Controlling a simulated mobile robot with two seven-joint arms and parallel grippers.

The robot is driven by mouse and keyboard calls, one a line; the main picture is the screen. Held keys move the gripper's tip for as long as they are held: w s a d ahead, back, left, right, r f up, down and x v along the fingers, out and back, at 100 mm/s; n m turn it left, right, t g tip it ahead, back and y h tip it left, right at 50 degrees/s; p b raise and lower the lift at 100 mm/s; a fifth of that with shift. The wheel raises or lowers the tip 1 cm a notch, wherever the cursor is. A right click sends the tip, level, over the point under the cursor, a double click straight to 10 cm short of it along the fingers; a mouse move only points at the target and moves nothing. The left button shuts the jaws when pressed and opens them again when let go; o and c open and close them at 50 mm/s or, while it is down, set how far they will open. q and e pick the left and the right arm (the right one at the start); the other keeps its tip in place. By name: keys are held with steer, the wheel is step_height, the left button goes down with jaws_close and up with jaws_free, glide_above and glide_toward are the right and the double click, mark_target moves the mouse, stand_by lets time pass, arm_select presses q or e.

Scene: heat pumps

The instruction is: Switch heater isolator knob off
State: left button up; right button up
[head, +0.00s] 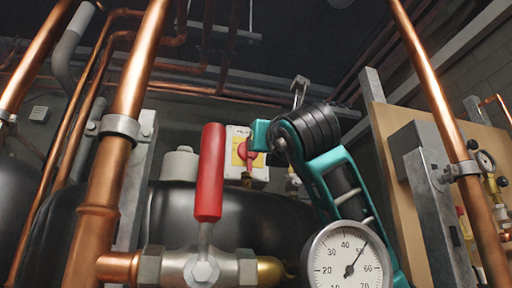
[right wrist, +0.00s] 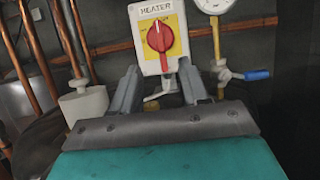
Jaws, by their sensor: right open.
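The heater isolator is a pale box with a yellow plate and a red knob (right wrist: 160,37), under the label HEATER, in the right wrist view. The knob's grip bar looks close to upright. In the head view the isolator box (head: 238,136) is partly hidden behind my right arm and the red lever. My right gripper (right wrist: 157,76) is open and empty, its two grey fingers pointing at the lower part of the box, just below the knob. Whether the fingers touch the box cannot be told. In the head view my right gripper's fingers are largely hidden. My left gripper is not in view.
A red-handled valve lever (head: 210,172) and a dial gauge (head: 346,260) stand in the foreground. Copper pipes (head: 115,150) rise at the left and right. Beside the isolator is another gauge (right wrist: 216,4) and a blue-handled valve (right wrist: 256,75).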

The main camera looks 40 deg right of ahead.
mark_target(249, 156)
steer(key=p+x, duration=0.4)
steer(key=x, duration=0.8)
steer(key=shift+w+r, duration=0.2)
steer(key=shift+w, duration=0.1)
steer(key=shift+c, duration=0.3)
steer(key=shift+c, duration=0.8)
jaws_close()
